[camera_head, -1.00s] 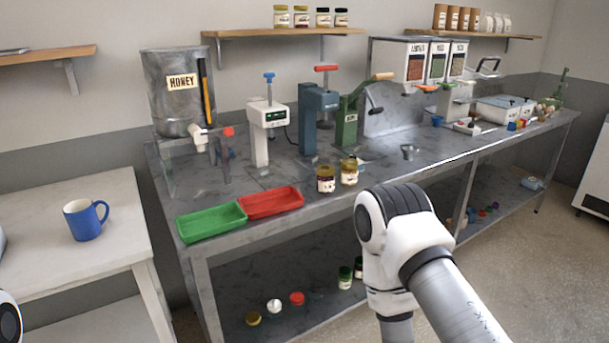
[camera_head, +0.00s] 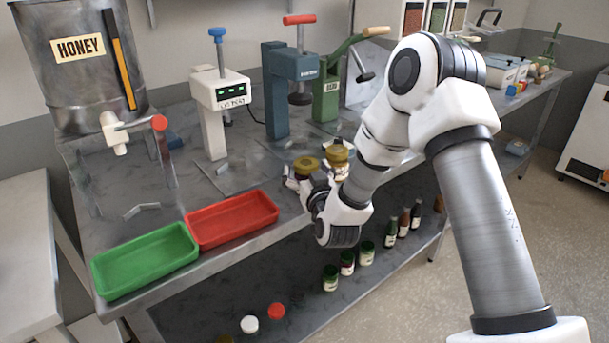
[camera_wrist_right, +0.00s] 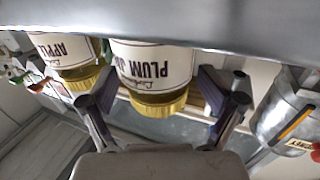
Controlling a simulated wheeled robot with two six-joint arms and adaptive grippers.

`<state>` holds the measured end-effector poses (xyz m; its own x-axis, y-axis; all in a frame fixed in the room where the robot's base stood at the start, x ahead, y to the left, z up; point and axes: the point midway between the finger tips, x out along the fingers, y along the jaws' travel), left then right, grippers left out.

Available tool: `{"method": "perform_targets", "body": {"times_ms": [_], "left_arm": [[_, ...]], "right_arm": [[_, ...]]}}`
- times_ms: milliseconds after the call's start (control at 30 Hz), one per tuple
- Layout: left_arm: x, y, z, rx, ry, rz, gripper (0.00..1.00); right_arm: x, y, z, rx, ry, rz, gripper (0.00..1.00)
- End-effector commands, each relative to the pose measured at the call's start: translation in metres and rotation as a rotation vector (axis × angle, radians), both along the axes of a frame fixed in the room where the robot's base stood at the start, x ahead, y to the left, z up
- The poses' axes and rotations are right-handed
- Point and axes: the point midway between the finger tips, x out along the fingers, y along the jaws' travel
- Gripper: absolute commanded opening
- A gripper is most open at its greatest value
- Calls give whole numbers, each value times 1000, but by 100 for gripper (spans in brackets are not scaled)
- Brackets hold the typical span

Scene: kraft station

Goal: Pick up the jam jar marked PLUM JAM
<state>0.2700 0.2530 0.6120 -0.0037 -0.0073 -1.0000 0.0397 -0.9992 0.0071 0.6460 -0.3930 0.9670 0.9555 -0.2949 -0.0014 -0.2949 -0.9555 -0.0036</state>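The jam jar marked PLUM JAM (camera_wrist_right: 152,66) has a yellow-gold lid and a white label, and appears upside down in the right wrist view. In the head view its lid (camera_head: 306,164) shows near the bench's front edge, its body mostly hidden by my right gripper. My right gripper (camera_head: 304,180) is open, with one finger on each side of this jar; it also shows in the right wrist view (camera_wrist_right: 163,108). I cannot tell whether the fingers touch the glass. My left gripper is not in view.
A similar jar marked APPLE (camera_wrist_right: 65,55) stands close beside it. A red tray (camera_head: 232,219) and a green tray (camera_head: 145,262) lie to the left on the steel bench. Presses (camera_head: 290,90) and a honey tank (camera_head: 80,65) stand behind. Jars and lids sit on the lower shelf.

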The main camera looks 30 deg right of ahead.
Motion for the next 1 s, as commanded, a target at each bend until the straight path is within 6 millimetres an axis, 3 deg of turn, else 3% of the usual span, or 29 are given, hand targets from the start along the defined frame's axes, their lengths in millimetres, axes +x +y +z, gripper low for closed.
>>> {"method": "perform_targets", "body": {"times_ms": [200, 433, 767, 1000], "left_arm": [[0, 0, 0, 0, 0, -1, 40], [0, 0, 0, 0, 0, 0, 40], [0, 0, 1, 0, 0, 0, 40], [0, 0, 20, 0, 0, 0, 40]], "right_arm": [[2, 0, -1, 1, 2, 1, 89], [2, 0, -1, 1, 3, 1, 8], [1, 0, 0, 1, 5, 0, 6], [2, 0, 23, 1, 2, 0, 6]]}}
